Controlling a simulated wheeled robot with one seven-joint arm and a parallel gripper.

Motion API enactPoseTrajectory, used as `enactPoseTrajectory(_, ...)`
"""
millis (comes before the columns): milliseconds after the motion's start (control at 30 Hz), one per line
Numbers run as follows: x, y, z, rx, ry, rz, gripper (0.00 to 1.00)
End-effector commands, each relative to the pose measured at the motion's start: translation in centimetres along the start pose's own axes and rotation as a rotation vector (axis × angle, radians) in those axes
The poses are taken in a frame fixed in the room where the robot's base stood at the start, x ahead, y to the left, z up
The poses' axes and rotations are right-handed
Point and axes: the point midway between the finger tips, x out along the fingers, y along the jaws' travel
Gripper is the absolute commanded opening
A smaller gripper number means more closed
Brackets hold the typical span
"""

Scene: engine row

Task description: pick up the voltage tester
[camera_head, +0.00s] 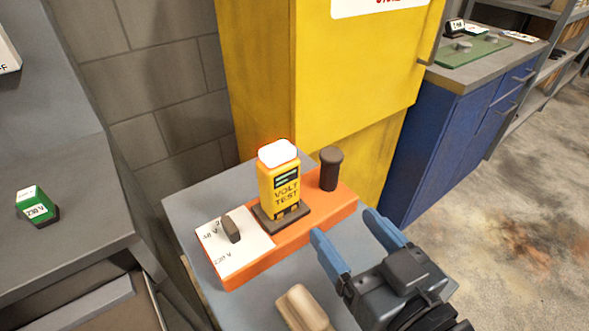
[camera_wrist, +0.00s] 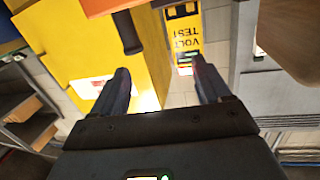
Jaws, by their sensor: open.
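The voltage tester (camera_head: 280,187) is a yellow block marked VOLT TEST with a glowing white-red top. It stands upright in a dark base on an orange stand (camera_head: 310,222). In the wrist view the tester (camera_wrist: 183,36) appears upside down, between and beyond the fingers, nearer the right one. My gripper (camera_head: 352,236) has blue fingers, spread apart and empty. In the head view it is to the right of and nearer than the tester, not touching it. The wrist view also shows both fingers (camera_wrist: 160,80) apart with nothing between them.
A dark cylindrical knob (camera_head: 330,169) stands on the orange stand right of the tester. A white card with a small dark lever (camera_head: 231,229) is at its left. A beige block (camera_head: 303,307) lies in front.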

Motion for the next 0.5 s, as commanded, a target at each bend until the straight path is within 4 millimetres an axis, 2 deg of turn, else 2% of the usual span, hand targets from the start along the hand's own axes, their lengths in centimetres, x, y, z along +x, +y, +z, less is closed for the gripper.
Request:
enactPoseTrajectory(33,1.4,-0.6,-1.0,-0.01,0.018,-0.03,0.77)
enactPoseTrajectory(200,4.7,-2.9,-4.0,-0.041,0.05,-0.126,0.77)
enactPoseTrajectory(300,5.8,-3.8,-5.3,-0.057,0.06,-0.164,0.77)
enactPoseTrajectory(500,6.9,-4.6,-6.2,-0.068,0.066,-0.191,0.77)
